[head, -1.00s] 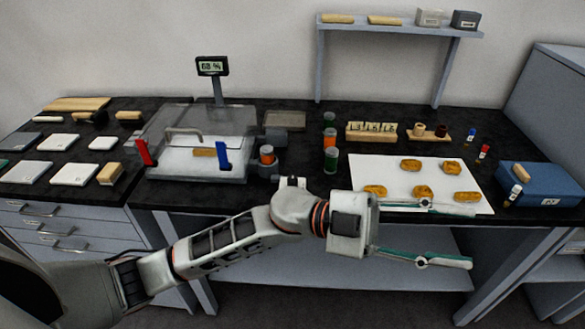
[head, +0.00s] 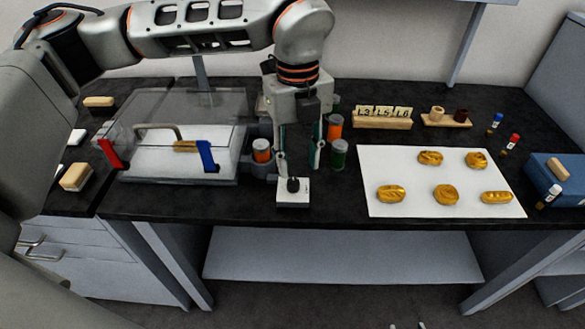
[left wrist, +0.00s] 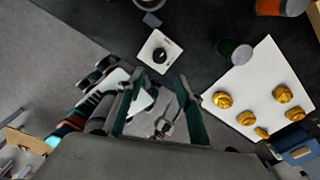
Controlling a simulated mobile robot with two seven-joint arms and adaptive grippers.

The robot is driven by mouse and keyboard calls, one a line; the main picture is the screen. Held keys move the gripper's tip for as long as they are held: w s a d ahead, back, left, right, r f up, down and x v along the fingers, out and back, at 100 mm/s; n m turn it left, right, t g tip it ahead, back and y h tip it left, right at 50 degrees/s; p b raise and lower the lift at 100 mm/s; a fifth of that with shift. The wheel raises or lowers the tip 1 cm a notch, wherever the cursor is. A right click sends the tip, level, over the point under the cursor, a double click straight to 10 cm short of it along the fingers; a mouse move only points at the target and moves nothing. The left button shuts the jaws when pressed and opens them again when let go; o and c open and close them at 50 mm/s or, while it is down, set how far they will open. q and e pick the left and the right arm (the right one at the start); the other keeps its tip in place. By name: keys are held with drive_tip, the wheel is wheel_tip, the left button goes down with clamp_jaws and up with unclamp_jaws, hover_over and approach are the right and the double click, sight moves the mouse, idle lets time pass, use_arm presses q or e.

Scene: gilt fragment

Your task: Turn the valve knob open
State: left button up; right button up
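The valve knob (head: 292,185) is a small black knob on a square white base (head: 293,200) near the table's front edge. In the left wrist view the knob (left wrist: 159,55) sits on its white base (left wrist: 150,47), beyond the fingertips. My left gripper (head: 299,166) points down with its two green-lined fingers apart and nothing between them. It is above and slightly behind the knob, with a gap to it. The left wrist view shows the open fingers (left wrist: 161,78) too. At the bottom edge of the head view, two small pale tips may belong to my right gripper; its state is unclear.
A clear-lidded case (head: 180,150) with red and blue clips stands left of the knob. A white sheet (head: 385,165) with several gilt pieces lies to the right. The table front beside the base is clear.

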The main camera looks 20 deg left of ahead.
sight(293, 181)
use_arm(q)
drive_tip(key=shift+w+a+r+n, duration=0.3)
drive_tip(key=shift+w+a, duration=0.15)
drive_tip(key=shift+a, duration=0.15)
drive_tip(key=shift+w+a+f+y, duration=0.1)
drive_tip(key=shift+a+f+y, duration=0.1)
drive_tip(key=shift+y, duration=0.1)
wheel_tip(293, 181, down, 7)
drive_tip(key=shift+d+f, duration=0.1)
drive_tip(key=shift+f, duration=0.1)
drive_tip(key=shift+c, duration=0.4)
clamp_jaws()
